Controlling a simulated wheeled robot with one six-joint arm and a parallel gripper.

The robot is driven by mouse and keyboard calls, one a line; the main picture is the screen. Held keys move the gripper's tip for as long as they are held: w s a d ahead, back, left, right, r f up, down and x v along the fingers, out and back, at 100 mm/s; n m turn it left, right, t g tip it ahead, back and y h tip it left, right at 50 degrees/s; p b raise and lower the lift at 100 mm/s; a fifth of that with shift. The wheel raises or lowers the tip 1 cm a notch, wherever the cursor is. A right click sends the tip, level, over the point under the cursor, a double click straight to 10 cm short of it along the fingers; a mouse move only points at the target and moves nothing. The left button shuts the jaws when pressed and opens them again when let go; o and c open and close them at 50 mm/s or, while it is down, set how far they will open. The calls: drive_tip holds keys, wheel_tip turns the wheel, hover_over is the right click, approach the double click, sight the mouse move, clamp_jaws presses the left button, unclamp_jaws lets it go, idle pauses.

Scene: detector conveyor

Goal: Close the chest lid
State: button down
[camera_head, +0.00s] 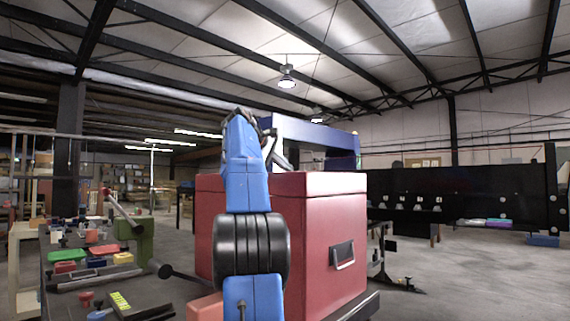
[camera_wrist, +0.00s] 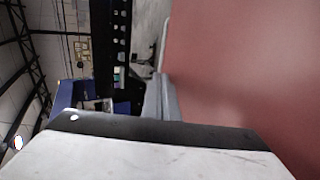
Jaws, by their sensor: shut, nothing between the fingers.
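The red chest (camera_head: 330,255) stands in the middle of the head view, with a dark handle on its right-hand face. Its red lid (camera_head: 335,184) looks level and down on the body, with a thin seam below it. My arm hides part of the front and top, so I cannot tell whether a small gap is left. In the wrist view a plain red surface of the chest (camera_wrist: 245,65) fills the right side. My gripper (camera_wrist: 161,98) is shut and empty beside that surface; I cannot tell whether it touches. My blue arm mostly hides the gripper in the head view.
A workbench with a green lever press (camera_head: 140,238) and several coloured trays is on the left. A blue and white frame (camera_head: 312,135) rises behind the chest. A black rack (camera_head: 460,195) stands at the right. Open floor lies at the front right.

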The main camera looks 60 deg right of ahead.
drive_tip(key=shift+f, duration=0.15)
idle(0.4)
drive_tip(key=v, duration=1)
drive_tip(key=shift+a, duration=0.15)
drive_tip(key=shift+v, duration=0.85)
drive_tip(key=shift+s, duration=0.1)
